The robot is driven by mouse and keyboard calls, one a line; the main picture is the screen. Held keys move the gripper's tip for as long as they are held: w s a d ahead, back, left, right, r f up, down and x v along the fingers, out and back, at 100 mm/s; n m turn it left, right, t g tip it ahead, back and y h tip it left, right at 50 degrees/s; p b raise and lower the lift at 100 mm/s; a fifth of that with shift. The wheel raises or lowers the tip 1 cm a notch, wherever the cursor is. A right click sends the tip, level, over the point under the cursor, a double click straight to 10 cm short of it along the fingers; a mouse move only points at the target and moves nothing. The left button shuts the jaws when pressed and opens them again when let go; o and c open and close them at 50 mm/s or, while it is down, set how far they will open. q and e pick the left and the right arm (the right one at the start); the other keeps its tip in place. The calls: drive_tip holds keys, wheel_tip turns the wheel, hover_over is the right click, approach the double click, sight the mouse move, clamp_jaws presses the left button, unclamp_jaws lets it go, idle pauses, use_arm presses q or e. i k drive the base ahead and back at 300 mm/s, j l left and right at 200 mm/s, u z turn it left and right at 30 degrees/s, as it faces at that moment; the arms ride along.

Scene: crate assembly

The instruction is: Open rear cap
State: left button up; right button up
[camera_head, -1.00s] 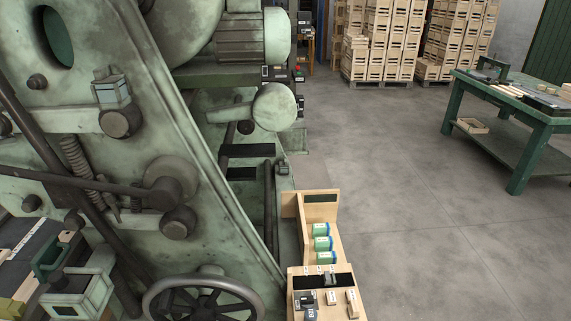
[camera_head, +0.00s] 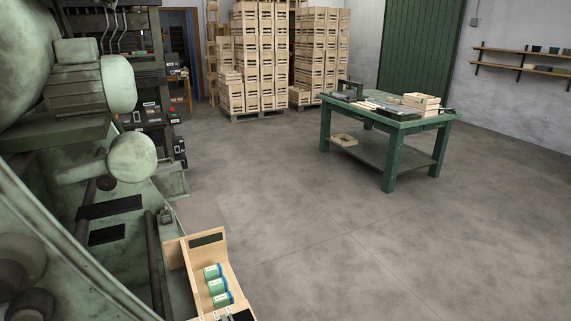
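No part that I can clearly tell as a rear cap shows in the head view. A large worn green machine (camera_head: 60,215) fills the left side, with a rounded motor-like housing (camera_head: 90,80) and a round end piece (camera_head: 132,157). The lower part of this box is cut off by the frame edge.
A green workbench (camera_head: 387,124) with wooden parts and a small crate stands at the right middle. Stacked wooden crates (camera_head: 262,60) stand at the back. A dark shelf (camera_head: 150,115) stands behind the machine. The grey floor (camera_head: 310,230) between them is clear.

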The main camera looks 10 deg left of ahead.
sight(167, 212)
drive_tip(key=i+l+z, duration=0.15)
drive_tip(key=l, duration=0.35)
drive_tip(key=i+l+z, duration=0.2)
drive_tip(key=l, duration=0.25)
drive_tip(key=i+l+z, duration=0.15)
drive_tip(key=i+l, duration=0.15)
drive_tip(key=i+l+z, duration=0.2)
drive_tip(key=l, duration=0.3)
drive_tip(key=i+l+u, duration=0.1)
drive_tip(key=i+u, duration=0.3)
drive_tip(key=i, duration=0.15)
drive_tip(key=i+l+u, duration=0.35)
drive_tip(key=i, duration=0.2)
drive_tip(key=i+j+u, duration=0.2)
drive_tip(key=i+u, duration=0.15)
drive_tip(key=i, duration=0.15)
drive_tip(key=i+u, duration=0.3)
drive_tip(key=i, duration=0.25)
drive_tip(key=i+u, duration=0.35)
drive_tip(key=i, duration=0.15)
drive_tip(key=i+u, duration=0.35)
drive_tip(key=i+l+u, duration=0.15)
drive_tip(key=i+u, duration=0.25)
drive_tip(key=i+l+u, duration=0.35)
drive_tip(key=k+j, duration=0.05)
drive_tip(key=j, duration=0.05)
